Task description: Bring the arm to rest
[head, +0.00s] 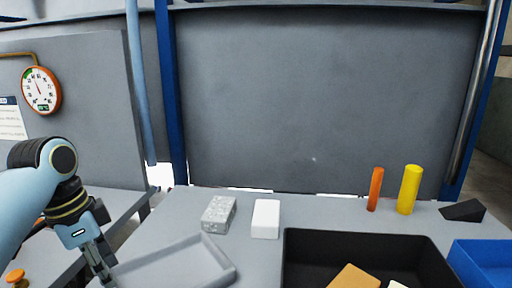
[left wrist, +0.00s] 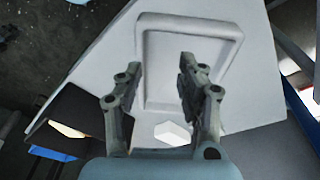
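My left gripper (head: 105,262) hangs at the lower left of the head view, by the left end of the grey tray (head: 228,273). In the left wrist view its two fingers (left wrist: 160,72) stand apart with nothing held between them. The grey tray (left wrist: 192,18) shows there beyond the fingertips and looks empty. A pale block (left wrist: 172,133) shows between the finger bases, apart from them as far as I can tell. My right gripper is in neither view.
A speckled grey block (head: 219,214) and a white block (head: 265,218) stand behind the tray. A black bin (head: 300,245) holds a tan block (head: 353,277). An orange cylinder (head: 375,189), yellow cylinder (head: 409,190), black wedge (head: 463,211) and blue bin (head: 485,262) are right.

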